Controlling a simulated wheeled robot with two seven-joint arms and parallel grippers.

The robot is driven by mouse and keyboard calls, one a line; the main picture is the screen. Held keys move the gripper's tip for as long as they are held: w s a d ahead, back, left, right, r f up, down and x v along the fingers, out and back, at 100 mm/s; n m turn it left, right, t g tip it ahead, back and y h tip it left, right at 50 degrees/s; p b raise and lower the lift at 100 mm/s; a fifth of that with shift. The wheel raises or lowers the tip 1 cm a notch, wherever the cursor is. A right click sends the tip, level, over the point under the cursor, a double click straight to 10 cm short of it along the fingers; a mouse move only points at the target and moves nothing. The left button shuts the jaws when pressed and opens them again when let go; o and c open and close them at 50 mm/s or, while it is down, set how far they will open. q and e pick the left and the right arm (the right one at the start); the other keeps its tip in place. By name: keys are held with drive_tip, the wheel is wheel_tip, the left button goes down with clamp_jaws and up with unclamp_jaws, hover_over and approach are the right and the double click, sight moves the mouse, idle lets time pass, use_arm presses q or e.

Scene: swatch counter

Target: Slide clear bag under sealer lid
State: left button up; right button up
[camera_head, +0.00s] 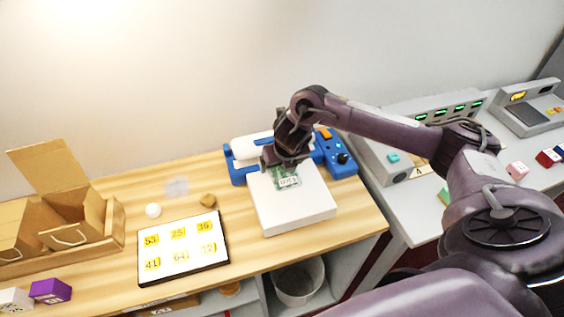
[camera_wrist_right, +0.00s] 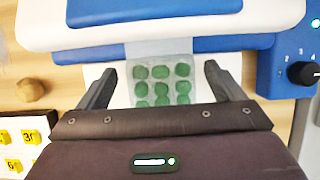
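The clear bag with several green pieces in it (camera_head: 288,183) lies flat on the white block in front of the blue and white sealer (camera_head: 347,163). In the right wrist view the bag (camera_wrist_right: 162,85) points its clear end (camera_wrist_right: 160,48) at the sealer, and that end overlaps the blue front strip (camera_wrist_right: 90,55). I cannot tell whether its tip is under the white lid (camera_wrist_right: 40,32). My right gripper (camera_wrist_right: 160,84) is over the bag, its fingers apart on either side with gaps to the bag. In the head view the right arm hides part of the sealer. My left gripper is not in view.
The white block (camera_head: 300,216) fills the space before the sealer. A grey counter with machines (camera_head: 400,150) is on the right.

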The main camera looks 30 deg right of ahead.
drive_tip(key=shift+o, duration=0.6)
drive_tip(key=shift+s+r, duration=0.1)
drive_tip(key=shift+r, duration=0.25)
drive_tip(key=v, duration=0.5)
drive_tip(key=shift+s+r, duration=0.1)
drive_tip(key=shift+r, duration=0.3)
drive_tip(key=shift+s+a+r, duration=0.1)
drive_tip(key=shift+s+r, duration=0.25)
drive_tip(key=shift+r, duration=0.2)
drive_tip(key=shift+f, duration=0.1)
